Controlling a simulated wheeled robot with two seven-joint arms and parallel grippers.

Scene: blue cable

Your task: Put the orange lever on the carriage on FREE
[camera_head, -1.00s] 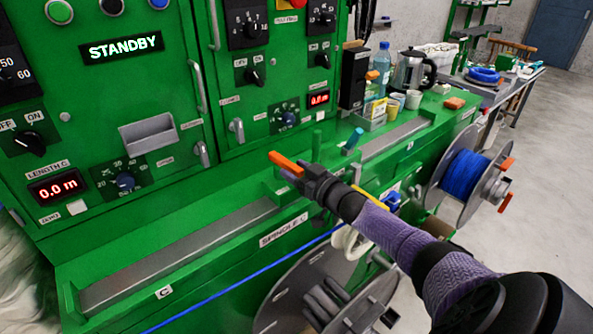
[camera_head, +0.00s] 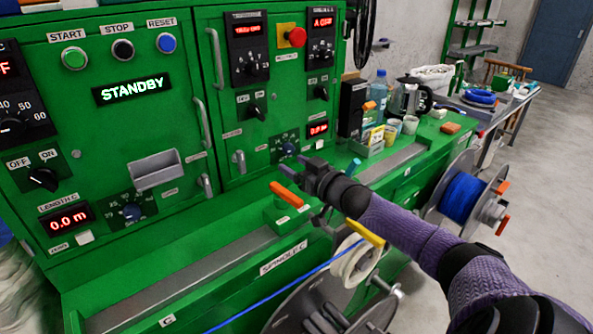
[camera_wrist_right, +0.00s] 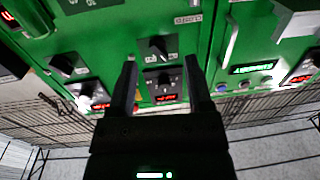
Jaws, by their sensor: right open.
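The orange lever (camera_head: 286,194) stands out at a slant from the green carriage (camera_head: 284,215) on the machine's front rail, in the head view. The small label on the carriage is too small to read. My right gripper (camera_head: 303,167) is open and empty, just above and behind the lever in the picture, apart from it as far as I can tell. In the right wrist view its two fingers (camera_wrist_right: 173,85) are spread, with the panel's knobs upside down beyond them and no lever between them. My left gripper is not in view.
The green panel (camera_head: 110,150) with knobs and handles rises behind the rail (camera_head: 180,275). A yellow lever (camera_head: 365,232), a white spool (camera_head: 355,262) and a blue cable (camera_head: 270,295) are below my right arm. Bottle, kettle and cups stand at the right on the ledge.

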